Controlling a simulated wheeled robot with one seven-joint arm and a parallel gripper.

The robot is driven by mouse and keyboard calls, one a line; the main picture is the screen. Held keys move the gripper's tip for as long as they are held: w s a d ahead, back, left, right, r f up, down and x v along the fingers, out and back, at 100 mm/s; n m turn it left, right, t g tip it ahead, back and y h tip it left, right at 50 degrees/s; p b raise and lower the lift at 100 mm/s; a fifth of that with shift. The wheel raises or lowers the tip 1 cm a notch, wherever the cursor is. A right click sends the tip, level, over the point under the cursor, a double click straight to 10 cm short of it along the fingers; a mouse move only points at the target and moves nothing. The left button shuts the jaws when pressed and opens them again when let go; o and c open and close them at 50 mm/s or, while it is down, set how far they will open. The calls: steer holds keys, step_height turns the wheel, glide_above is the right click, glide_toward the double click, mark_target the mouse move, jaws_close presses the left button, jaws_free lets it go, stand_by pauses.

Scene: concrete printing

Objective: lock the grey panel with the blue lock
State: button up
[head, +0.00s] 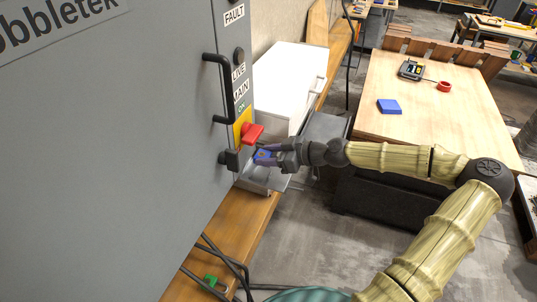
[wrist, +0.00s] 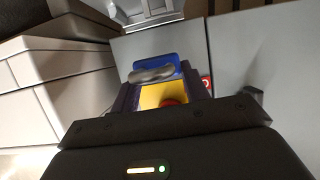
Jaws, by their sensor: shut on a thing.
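The grey panel (head: 120,150) fills the left of the head view. Its side bears a black handle, a red switch handle (head: 252,133) on a yellow plate (head: 241,122), and a dark block-like fitting (head: 232,158) below. My gripper (head: 270,153) is shut on the blue lock (head: 261,155), close to the panel's side, just below the red handle. In the wrist view the blue lock (wrist: 155,65) sits between my fingers, its grey shackle showing across it. The yellow plate and part of the red handle show behind it. Whether the lock touches the panel cannot be told.
A white cabinet (head: 285,85) stands behind the panel on a wooden bench (head: 225,240). Black cables and a green item (head: 211,281) lie low by the panel.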

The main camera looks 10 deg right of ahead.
steer(key=shift+f+b, duration=0.6)
steer(key=shift+f, duration=0.4)
steer(key=shift+f+b, duration=1.75)
steer(key=shift+f, duration=0.15)
steer(key=o, duration=1.2)
steer(key=shift+r, duration=0.1)
steer(key=b+v, duration=0.6)
steer(key=v, duration=1.1)
steer(key=shift+s+d, duration=0.1)
